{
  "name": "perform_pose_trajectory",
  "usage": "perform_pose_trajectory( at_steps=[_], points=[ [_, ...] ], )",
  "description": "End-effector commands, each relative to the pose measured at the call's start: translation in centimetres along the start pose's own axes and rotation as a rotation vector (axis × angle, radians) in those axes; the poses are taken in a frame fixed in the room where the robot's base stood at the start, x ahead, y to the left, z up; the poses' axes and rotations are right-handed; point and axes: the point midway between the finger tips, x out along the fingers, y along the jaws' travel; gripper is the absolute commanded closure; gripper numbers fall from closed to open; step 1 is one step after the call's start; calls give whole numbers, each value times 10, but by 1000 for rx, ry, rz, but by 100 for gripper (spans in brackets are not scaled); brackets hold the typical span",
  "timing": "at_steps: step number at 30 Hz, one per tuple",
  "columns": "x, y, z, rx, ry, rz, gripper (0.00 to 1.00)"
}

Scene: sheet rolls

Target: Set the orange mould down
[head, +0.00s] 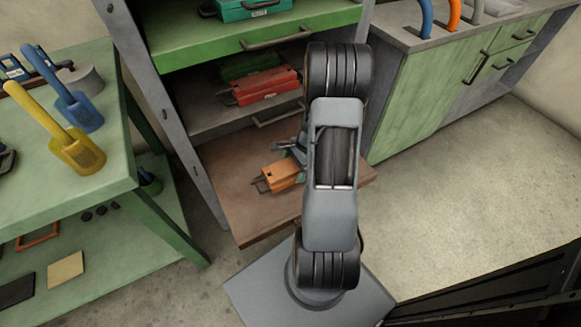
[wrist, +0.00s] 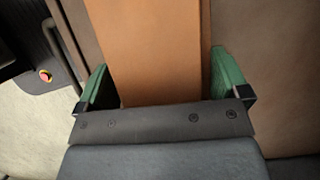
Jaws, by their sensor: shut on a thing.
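The orange mould (head: 281,176) is a block with thin handles at its left end. It is at the brown pulled-out shelf (head: 262,217) low in the rack; I cannot tell whether it touches the shelf. In the wrist view the orange mould (wrist: 155,50) runs up between the green fingers of my gripper (wrist: 158,82). My gripper is shut on the mould. In the head view my arm hides the mould's right end and most of my gripper.
Red moulds (head: 265,86) lie on the shelf above, and a teal mould (head: 247,9) lies on the top green shelf. A green table (head: 35,190) with yellow and blue tools stands at the left. A green cabinet (head: 428,110) stands at the right. Floor is clear at the right.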

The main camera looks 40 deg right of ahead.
Motion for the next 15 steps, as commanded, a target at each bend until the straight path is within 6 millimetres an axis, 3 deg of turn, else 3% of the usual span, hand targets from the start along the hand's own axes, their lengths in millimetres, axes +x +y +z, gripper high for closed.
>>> perform_pose_trajectory(
  at_steps=[11,15],
  points=[
    [7,-3,-15,1,0,-3,76],
    [25,-3,-20,0,-1,-1,76]
  ],
)
